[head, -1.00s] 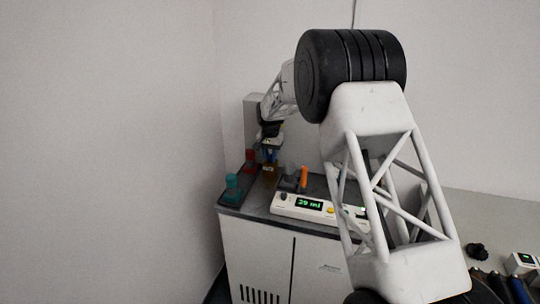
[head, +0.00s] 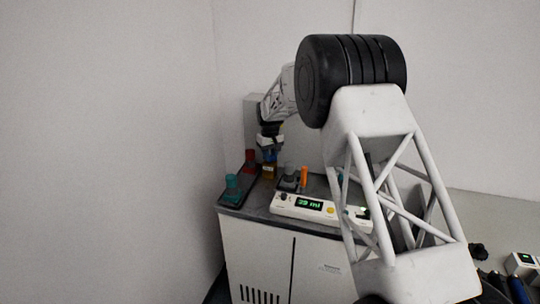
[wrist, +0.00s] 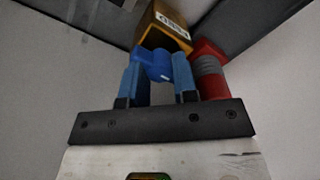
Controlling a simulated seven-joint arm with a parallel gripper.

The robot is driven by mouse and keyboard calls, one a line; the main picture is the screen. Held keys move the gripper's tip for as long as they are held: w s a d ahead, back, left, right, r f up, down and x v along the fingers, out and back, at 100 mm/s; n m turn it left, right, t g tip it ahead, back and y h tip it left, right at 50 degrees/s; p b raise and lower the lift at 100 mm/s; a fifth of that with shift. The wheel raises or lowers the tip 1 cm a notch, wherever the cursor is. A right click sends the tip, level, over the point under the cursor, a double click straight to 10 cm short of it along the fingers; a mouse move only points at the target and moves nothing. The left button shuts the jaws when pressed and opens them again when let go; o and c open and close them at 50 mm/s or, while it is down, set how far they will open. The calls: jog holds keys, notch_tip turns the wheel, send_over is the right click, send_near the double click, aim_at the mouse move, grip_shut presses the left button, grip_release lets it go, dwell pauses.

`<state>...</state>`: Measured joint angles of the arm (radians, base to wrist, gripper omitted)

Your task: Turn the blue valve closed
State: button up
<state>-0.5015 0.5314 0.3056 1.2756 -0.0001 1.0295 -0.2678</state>
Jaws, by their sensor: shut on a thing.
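The blue valve (wrist: 155,64) shows in the wrist view as a blue knob in front of a yellow-orange block with a printed label (wrist: 166,28). My gripper (wrist: 158,80) has one blue finger on each side of the valve and is shut on it. In the head view my gripper (head: 270,156) points down just above the same amber block (head: 269,171), at the back of the cabinet top. The valve itself is too small and covered to make out clearly there.
A red fitting (wrist: 209,72) stands close beside the block; it also shows in the head view (head: 251,158). A teal bottle (head: 232,187), an orange cylinder (head: 304,176) and a white panel with a green ml display (head: 318,208) share the cabinet top (head: 256,209).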

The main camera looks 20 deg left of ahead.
dwell(0.3)
jog(key=o, duration=0.9)
jog(key=shift+r, duration=0.15)
jog(key=shift+r, duration=3.8)
